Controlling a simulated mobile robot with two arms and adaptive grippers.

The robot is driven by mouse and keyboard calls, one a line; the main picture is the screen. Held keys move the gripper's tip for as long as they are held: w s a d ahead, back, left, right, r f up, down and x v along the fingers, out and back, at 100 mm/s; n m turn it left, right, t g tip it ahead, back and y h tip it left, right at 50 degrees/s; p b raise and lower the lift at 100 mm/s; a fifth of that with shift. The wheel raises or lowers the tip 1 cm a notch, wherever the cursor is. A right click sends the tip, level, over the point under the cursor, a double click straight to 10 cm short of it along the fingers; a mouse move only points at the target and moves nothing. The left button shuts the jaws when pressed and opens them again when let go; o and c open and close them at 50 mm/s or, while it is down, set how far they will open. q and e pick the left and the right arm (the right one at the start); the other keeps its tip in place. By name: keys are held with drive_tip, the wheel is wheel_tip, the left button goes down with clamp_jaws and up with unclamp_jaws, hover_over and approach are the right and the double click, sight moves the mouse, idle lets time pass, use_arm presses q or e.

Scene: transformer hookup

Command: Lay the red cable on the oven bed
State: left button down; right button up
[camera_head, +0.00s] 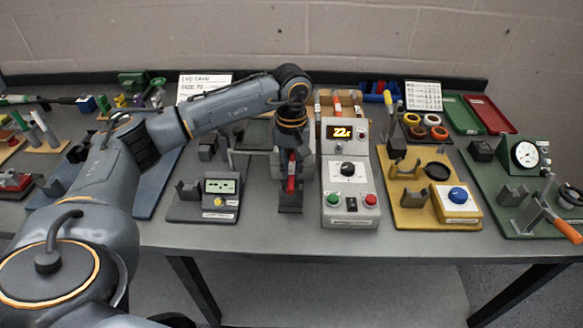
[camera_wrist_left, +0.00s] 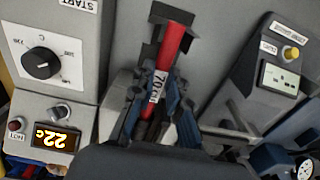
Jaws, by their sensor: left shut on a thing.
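The red cable (camera_head: 291,183) is in the jaws of my left gripper (camera_head: 291,162), left of the oven controls. In the left wrist view the red cable (camera_wrist_left: 173,42) runs up from between the fingers of my left gripper (camera_wrist_left: 152,105) and bears a white label reading about "70". Its upper end is over a dark notched support (camera_wrist_left: 160,14), which also shows in the head view (camera_head: 290,202); I cannot tell whether it touches. The oven box (camera_head: 348,180) shows 22 on its display (camera_wrist_left: 55,137). The arm hides much of the bed. My right gripper is not in view.
A grey tester (camera_head: 219,187) stands left of the cable. A yellow fixture (camera_head: 410,200) with a blue button and a green fixture (camera_head: 500,170) with a gauge stand to the right. Colored rings and trays lie behind. The front table strip is clear.

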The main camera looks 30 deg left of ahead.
use_arm(q)
drive_tip(key=shift+f+b, duration=0.25)
drive_tip(key=shift+b, duration=0.05)
drive_tip(key=c, duration=1.2)
unclamp_jaws()
drive_tip(key=shift+r+p, duration=2.05)
drive_tip(key=shift+r, duration=1.5)
drive_tip(key=shift+f, duration=0.1)
